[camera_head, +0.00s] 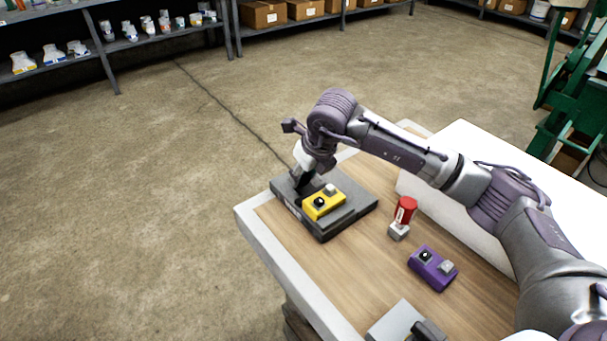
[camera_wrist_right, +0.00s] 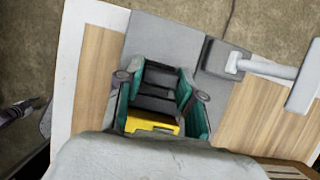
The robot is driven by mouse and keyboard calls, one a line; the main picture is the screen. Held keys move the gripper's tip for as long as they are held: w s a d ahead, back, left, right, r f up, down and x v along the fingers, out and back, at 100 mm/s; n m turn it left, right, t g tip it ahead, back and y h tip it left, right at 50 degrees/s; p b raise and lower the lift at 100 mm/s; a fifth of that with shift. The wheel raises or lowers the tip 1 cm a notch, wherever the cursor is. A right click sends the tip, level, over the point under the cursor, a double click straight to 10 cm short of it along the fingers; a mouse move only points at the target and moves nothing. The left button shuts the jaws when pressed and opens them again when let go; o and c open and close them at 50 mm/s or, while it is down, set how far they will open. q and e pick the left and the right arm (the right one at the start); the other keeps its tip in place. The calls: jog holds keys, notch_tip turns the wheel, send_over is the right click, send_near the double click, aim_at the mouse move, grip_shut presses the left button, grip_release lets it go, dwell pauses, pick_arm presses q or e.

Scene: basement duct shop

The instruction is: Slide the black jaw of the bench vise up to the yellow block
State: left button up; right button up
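The bench vise (camera_head: 359,207) is a low dark grey base at the table's far left corner. The yellow block (camera_head: 325,204) sits on it, with a black knob and a pale knob on top. It shows partly in the right wrist view (camera_wrist_right: 150,125). My right gripper (camera_head: 306,186) points down at the vise, just behind and left of the block. In the wrist view, its teal-padded fingers (camera_wrist_right: 160,90) are apart, with the black jaw (camera_wrist_right: 158,103) between them. I cannot tell whether they touch it. My left gripper is not in view.
On the wooden table (camera_head: 370,260) stand a red-topped part (camera_head: 405,210), a purple block (camera_head: 432,268) and a grey plate (camera_head: 393,320). A green metal frame (camera_head: 570,90) stands at the right. Shelves (camera_head: 160,35) line the back. The floor left of the table is clear.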

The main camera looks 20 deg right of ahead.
jog(key=o, duration=0.5)
jog(key=shift+c, duration=0.2)
jog(key=shift+r, duration=0.1)
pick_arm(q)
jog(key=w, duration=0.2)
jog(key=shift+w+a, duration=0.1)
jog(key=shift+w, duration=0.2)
pick_arm(e)
jog(key=v, duration=1.1)
jog(key=shift+r, duration=0.35)
jog(key=shift+s+d, duration=0.1)
jog(key=shift+s, duration=0.05)
jog(key=shift+r, duration=0.1)
jog(key=c, duration=0.4)
jog(key=w+a+r+n+g+h+p, duration=0.15)
jog(key=n+p, duration=0.25)
jog(key=n, duration=0.5)
jog(key=w+n+g+p, duration=0.3)
jog(key=n+p, duration=0.1)
jog(key=n, duration=0.5)
pick_arm(q)
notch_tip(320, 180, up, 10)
jog(key=p, duration=0.2)
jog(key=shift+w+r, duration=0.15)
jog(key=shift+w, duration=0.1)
pick_arm(e)
jog(key=f, duration=1.2)
jog(key=shift+w+a+f, duration=0.2)
jog(key=shift+f, duration=0.2)
